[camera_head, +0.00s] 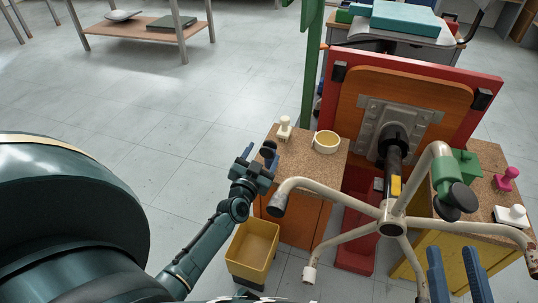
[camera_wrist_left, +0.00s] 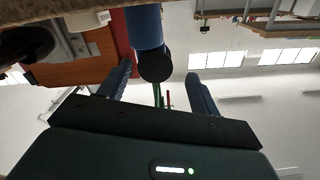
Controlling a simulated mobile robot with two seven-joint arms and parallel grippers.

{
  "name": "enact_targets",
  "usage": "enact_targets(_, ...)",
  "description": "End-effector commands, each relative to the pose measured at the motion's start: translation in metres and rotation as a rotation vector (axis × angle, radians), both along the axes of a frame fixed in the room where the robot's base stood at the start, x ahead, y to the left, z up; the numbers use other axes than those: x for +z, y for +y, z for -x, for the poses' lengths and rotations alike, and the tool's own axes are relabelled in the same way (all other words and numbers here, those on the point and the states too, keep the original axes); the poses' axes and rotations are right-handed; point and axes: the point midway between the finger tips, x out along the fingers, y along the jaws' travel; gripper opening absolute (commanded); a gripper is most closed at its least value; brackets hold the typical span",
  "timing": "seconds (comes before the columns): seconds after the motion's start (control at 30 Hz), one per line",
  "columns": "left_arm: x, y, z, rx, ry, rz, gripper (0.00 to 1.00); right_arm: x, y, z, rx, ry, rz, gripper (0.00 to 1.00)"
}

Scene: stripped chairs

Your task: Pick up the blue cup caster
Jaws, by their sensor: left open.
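In the left wrist view, a blue cylinder with a round black end (camera_wrist_left: 146,28), which looks like the blue cup caster, comes in from the top between the finger lines. My left gripper (camera_head: 258,154) is open, its blue fingers apart; it also shows in the left wrist view (camera_wrist_left: 160,88). In the head view it is at the left edge of the cork-topped cabinet (camera_head: 300,158), where a dark blue piece beside the fingers is too small to name. I see no finger contact. My right gripper (camera_head: 458,276) is open at the bottom right, with nothing seen between its fingers.
The upturned chair base (camera_head: 391,216) spreads its cream legs between my grippers; a green cup with a black disc (camera_head: 447,200) is on one leg. A cream mug (camera_head: 326,142) and cream knob (camera_head: 284,128) stand on the cabinet. A yellow bin (camera_head: 252,250) is below my left arm.

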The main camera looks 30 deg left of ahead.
Motion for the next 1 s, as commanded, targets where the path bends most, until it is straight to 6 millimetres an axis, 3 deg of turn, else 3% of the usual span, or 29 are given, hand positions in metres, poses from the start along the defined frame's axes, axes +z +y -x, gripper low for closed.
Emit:
enact_targets(0.3, -0.007, 0.005, -0.043, 0.002, -0.003, 0.001, 0.63, 0.030, -0.004, -0.011, 0.005, -0.245, 0.020, 0.34)
enact_targets(0.63, -0.005, 0.006, -0.050, 0.001, 0.000, 0.000, 0.63, 0.037, -0.004, -0.011, 0.004, -0.280, 0.026, 0.34)
enact_targets(1.0, -0.005, 0.006, -0.050, 0.001, -0.001, 0.001, 0.33, 0.036, -0.004, -0.011, 0.004, -0.279, 0.025, 0.34)
